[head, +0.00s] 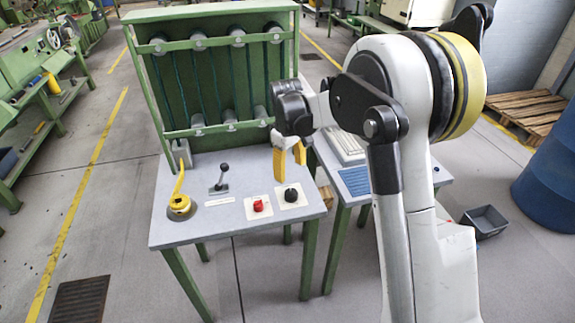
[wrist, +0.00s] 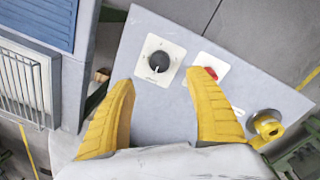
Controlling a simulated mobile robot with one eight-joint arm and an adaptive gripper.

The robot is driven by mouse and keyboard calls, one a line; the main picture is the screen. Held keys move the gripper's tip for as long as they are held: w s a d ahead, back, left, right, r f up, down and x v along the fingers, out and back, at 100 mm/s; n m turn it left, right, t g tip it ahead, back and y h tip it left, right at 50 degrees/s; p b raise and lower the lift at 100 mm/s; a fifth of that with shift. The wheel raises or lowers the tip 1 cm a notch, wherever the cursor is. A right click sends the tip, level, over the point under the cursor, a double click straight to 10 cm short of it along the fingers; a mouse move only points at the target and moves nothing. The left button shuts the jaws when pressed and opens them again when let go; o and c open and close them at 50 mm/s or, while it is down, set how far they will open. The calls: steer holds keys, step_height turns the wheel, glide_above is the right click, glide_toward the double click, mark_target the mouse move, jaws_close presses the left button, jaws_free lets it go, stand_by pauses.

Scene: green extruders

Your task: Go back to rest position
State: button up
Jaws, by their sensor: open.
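My gripper (head: 289,163) is open and empty, its yellow fingers pointing down over the right part of the grey control table (head: 225,222). In the head view it is just above and behind a black knob (head: 291,194) on a white plate. In the wrist view the gripper (wrist: 162,108) has its fingers spread apart, with the black knob (wrist: 159,61) beyond them and the red button (wrist: 210,73) near the right fingertip. I cannot tell the exact height above the table.
A red button (head: 258,205), black lever (head: 222,177) and yellow-handled device (head: 180,202) sit on the table. A green frame with rollers (head: 198,41) rises behind. A blue barrel (head: 549,165), pallet (head: 528,108) and dark bin (head: 484,221) stand at right.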

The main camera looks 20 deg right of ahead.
steer(key=s+r+m+t, duration=0.2)
steer(key=s+r, duration=0.5)
steer(key=r, duration=0.1)
steer(key=s+r+m+t, duration=0.2)
steer(key=s, duration=0.9)
steer(key=s+r+m+t, duration=0.2)
steer(key=s+m, duration=0.1)
steer(key=s, duration=0.8)
steer(key=shift+d+t+y, duration=0.3)
steer(key=shift+d+t, duration=0.05)
steer(key=shift+t, duration=0.05)
